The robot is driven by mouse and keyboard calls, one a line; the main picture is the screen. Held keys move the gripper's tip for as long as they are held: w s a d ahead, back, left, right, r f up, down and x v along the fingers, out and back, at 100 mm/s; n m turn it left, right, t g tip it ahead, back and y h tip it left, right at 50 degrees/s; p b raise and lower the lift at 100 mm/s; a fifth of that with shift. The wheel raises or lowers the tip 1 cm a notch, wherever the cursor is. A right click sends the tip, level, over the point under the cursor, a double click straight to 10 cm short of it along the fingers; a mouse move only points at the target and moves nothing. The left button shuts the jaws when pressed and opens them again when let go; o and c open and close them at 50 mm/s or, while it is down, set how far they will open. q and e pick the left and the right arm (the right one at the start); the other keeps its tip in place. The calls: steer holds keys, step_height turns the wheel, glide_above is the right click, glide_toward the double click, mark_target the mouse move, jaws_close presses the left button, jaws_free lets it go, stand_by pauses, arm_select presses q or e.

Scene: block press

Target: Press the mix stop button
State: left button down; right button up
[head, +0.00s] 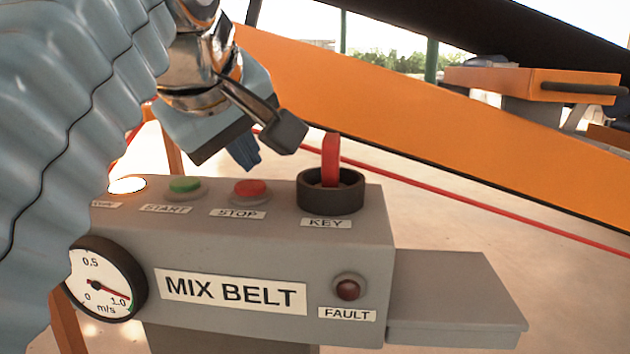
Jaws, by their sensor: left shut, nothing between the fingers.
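The mix belt panel is a grey box (350,235) with a MIX BELT label (235,291) on its front. On its top, the red stop button (250,188) sits behind a STOP label, between the green start button (184,185) and the key switch. My left gripper (282,132) is shut and empty. Its dark finger is in the air above the panel, above and a little to the right of the stop button, apart from it. The stop button is in plain view. My right gripper is not in view.
A red key (331,160) stands upright in a black collar (331,194) right of the stop button. A lit lamp (127,185) is at the left, partly behind my arm. The front has a gauge (104,280) and a FAULT lamp (348,289). An orange beam (430,130) runs behind.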

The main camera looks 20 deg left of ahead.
arm_select(q)
steer(key=shift+f, duration=0.1)
stand_by(0.5)
steer(key=shift+f, duration=0.3)
steer(key=shift+f+b, duration=0.55)
stand_by(0.6)
steer(key=shift+r, duration=0.1)
steer(key=shift+r+p, duration=0.9)
steer(key=shift+p, duration=0.2)
